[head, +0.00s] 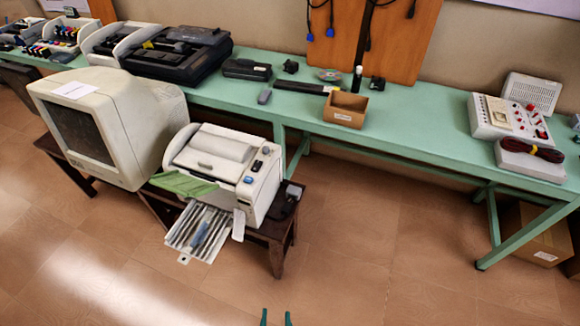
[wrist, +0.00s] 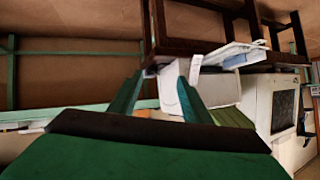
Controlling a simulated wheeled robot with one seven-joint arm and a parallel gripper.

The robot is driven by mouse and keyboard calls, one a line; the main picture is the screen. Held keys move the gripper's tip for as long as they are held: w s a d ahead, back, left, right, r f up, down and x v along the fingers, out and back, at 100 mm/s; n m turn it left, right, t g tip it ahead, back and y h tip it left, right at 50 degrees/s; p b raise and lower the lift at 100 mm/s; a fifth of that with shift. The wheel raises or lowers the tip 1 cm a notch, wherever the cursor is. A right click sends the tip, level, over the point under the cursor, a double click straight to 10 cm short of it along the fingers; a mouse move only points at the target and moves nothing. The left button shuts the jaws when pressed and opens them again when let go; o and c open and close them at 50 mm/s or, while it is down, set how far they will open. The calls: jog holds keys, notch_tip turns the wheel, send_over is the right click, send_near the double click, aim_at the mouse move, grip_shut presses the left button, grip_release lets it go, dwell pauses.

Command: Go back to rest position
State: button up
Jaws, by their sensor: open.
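My gripper (head: 276,318) shows in the head view only as two green fingertips at the bottom edge, spread apart over the floor. In the wrist view my gripper (wrist: 160,98) has its two green fingers apart, with nothing visibly held between them. The rest of my arm is out of the head view. The nearest furniture is the white printer (head: 222,165) on a dark wooden stool, up and left of the fingertips. The printer also shows in the wrist view (wrist: 221,90), beyond the fingers.
A long green table (head: 420,115) runs along the wall. It holds a small cardboard box (head: 345,108), a black printer (head: 176,54) and a white control panel (head: 508,118). An old monitor (head: 108,128) stands left of the white printer. The floor (head: 340,250) in front is clear.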

jog(key=s+d+r+n+t, duration=0.1)
jog(key=s+d+r, duration=0.1)
jog(key=s+r, duration=0.2)
jog(key=s+d+r+n+t, duration=0.1)
jog(key=s+r, duration=0.3)
jog(key=r, duration=0.7)
jog(key=shift+s+d+t+h, duration=0.35)
jog(key=shift+d+t, duration=0.15)
jog(key=shift+t, duration=0.3)
dwell(1.3)
jog(key=shift+c, duration=0.4)
jog(key=c, duration=0.3)
jog(key=shift+c, duration=0.2)
